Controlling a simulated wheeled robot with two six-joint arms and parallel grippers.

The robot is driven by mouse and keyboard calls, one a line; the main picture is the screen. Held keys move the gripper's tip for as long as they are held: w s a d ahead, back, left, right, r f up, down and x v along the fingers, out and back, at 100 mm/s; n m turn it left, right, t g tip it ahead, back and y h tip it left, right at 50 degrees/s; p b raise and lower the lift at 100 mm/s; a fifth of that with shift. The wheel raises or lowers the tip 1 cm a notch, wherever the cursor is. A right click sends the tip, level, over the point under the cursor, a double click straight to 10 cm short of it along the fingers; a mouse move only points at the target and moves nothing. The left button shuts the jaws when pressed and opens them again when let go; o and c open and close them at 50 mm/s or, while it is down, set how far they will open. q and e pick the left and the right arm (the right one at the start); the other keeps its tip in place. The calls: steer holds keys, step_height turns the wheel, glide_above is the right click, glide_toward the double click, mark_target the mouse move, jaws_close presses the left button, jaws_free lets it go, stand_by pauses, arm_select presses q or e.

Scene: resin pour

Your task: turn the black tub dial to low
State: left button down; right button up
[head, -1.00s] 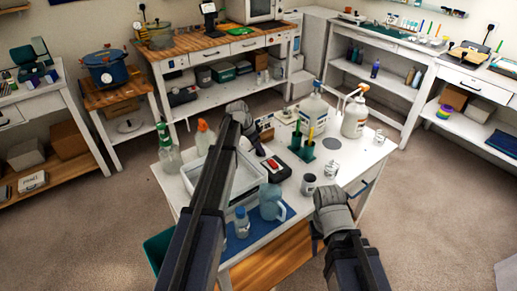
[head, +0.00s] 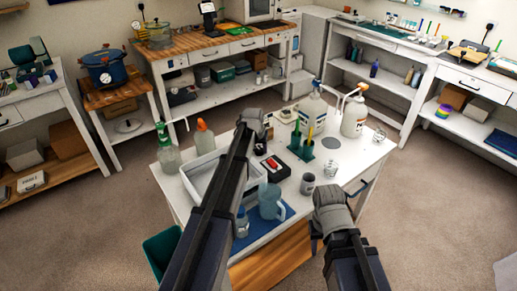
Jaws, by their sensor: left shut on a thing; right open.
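My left gripper (head: 261,138) reaches over the middle of the white table. It is shut on a small dark piece (head: 260,149), which looks like the black tub dial. The gripper and arm hide most of it, and its setting cannot be read. The tub itself cannot be made out clearly behind the arm. My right gripper (head: 318,226) is open and empty near the table's front right edge, apart from the cups there.
On the white table (head: 354,165) stand a white tray (head: 196,180), a black-and-red item (head: 275,168), a teal holder (head: 302,152), a grey cup (head: 308,185), a blue jug (head: 270,203), spray bottles (head: 168,155) and pump bottles (head: 354,115). The table's right part is fairly clear.

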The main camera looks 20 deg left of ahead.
arm_select(q)
steer(key=n+y, duration=0.1)
steer(key=n, duration=0.1)
steer(key=n+y, duration=0.1)
steer(key=n, duration=0.2)
steer(key=shift+w+d+n+g, duration=0.1)
steer(key=shift+d+n+g, duration=0.1)
steer(key=shift+n+g, duration=0.15)
steer(key=n+g+y, duration=0.1)
steer(key=n, duration=0.4)
steer(key=shift+d, duration=0.1)
steer(key=shift+n+g, duration=0.25)
steer(key=shift+c, duration=1.7)
jaws_free()
steer(key=p+v, duration=0.7)
steer(key=shift+d+r, duration=0.3)
steer(key=shift+d, duration=0.05)
